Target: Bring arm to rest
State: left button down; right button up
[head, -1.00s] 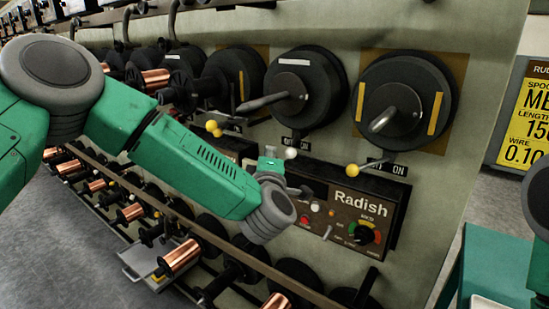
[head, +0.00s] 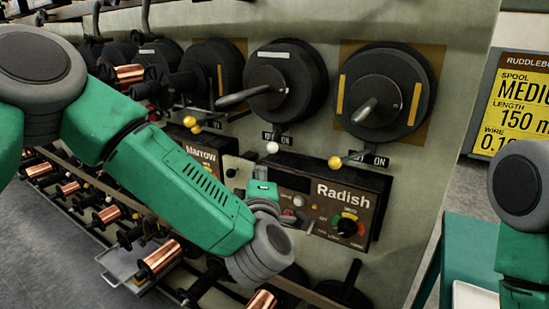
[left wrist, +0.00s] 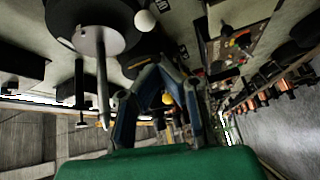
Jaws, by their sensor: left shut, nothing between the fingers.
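My left arm (head: 180,190) comes in from the left, green with grey joints, and reaches in front of the machine panel. Its wrist (head: 262,252) is low in the middle of the head view, before the Radish control box (head: 335,205). The wrist hides most of the gripper there. In the left wrist view my left gripper (left wrist: 157,68) shows dark blue-grey fingers drawn together, with nothing held. My right arm (head: 520,190) shows at the right edge; its gripper is out of view.
Black spool discs with levers (head: 380,95) line the panel (head: 450,90), with yellow- and white-knobbed switches below. Copper spools (head: 160,258) and a grey tray (head: 120,268) are at lower left. A teal bench (head: 455,260) and yellow sign (head: 515,110) are at right.

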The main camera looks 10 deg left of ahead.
pick_arm(q)
jog(key=s+f+m+g+h, duration=0.2)
jog(key=s+f+m, duration=0.15)
jog(key=f, duration=0.45)
jog(key=s+f+m+g+h, duration=0.2)
jog(key=f+m+h, duration=0.15)
jog(key=f, duration=0.45)
jog(key=s+a+f+m+g, duration=0.4)
jog(key=s+f+m+g, duration=0.15)
jog(key=s+f, duration=0.75)
jog(key=s+a+f+m+g+y, duration=0.1)
jog(key=s+a+f+g, duration=0.3)
jog(key=s, duration=0.6)
jog(key=s+a+f+m+g+y, duration=0.1)
jog(key=s+a+f+m+g, duration=0.2)
jog(key=s+a, duration=0.6)
jog(key=shift+s+f+m+g, duration=0.35)
jog(key=shift+m+g, duration=0.1)
jog(key=shift+m, duration=0.4)
